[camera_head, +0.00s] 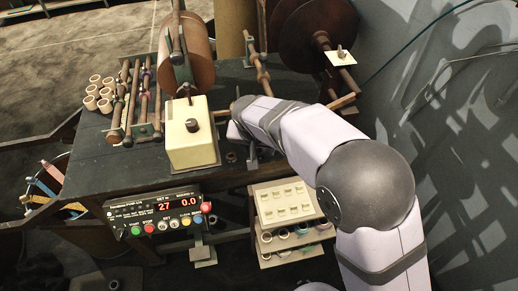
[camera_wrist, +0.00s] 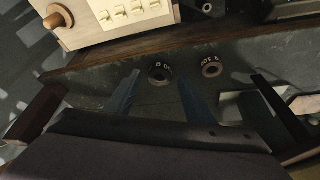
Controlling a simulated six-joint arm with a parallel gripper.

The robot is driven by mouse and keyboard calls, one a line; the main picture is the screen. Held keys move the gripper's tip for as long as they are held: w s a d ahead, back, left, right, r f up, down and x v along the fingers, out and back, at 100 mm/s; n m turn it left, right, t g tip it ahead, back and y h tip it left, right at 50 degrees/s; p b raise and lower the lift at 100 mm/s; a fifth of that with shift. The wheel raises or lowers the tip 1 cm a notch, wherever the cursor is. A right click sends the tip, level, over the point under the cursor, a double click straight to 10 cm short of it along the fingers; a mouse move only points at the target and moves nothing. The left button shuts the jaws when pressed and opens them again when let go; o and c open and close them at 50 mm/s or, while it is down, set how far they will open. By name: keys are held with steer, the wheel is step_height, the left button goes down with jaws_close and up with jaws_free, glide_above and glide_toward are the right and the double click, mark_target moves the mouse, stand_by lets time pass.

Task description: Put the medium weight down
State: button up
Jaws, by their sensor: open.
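Two small dark ring-shaped weights with pale markings show on the dark table in the wrist view. One weight (camera_wrist: 160,75) stands between the tips of my gripper (camera_wrist: 159,80), with a gap visible to each finger. The other weight (camera_wrist: 211,67) stands to its right, outside the fingers. My gripper is open. I cannot tell from the markings which weight is the medium one. In the head view a small dark weight (camera_head: 231,157) shows near the front edge of the table, and my arm hides much of the gripper.
A cream box (camera_head: 192,140) with a dark knob stands left of my gripper. Winding rollers and a large reel (camera_head: 187,62) are behind it. A control panel (camera_head: 160,211) and a slotted cream rack (camera_head: 285,203) are below the table edge. Several rings (camera_head: 98,93) lie at the left.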

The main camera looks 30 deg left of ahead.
steer(key=b+v, duration=0.1)
steer(key=v, duration=0.9)
steer(key=w+d+f+m+g+h, duration=0.1)
steer(key=w+d+f, duration=0.15)
steer(key=d, duration=1.05)
steer(key=w+d+f+m+g+h, duration=0.1)
steer(key=w+d+f, duration=0.15)
steer(key=d, duration=1.05)
steer(key=s+d+f+m+g, duration=0.1)
steer(key=s+d+f, duration=0.2)
steer(key=s+d, duration=0.3)
steer(key=s+d+f+m+g, duration=0.1)
steer(key=s+d+f, duration=0.2)
steer(key=s+d, duration=0.3)
steer(key=d, duration=0.4)
steer(key=shift+s+m, duration=0.3)
steer(key=shift+s, duration=0.1)
step_height(320, 180, up, 8)
steer(key=p, duration=0.7)
steer(key=shift+f+p, duration=0.2)
steer(key=shift+p, duration=0.15)
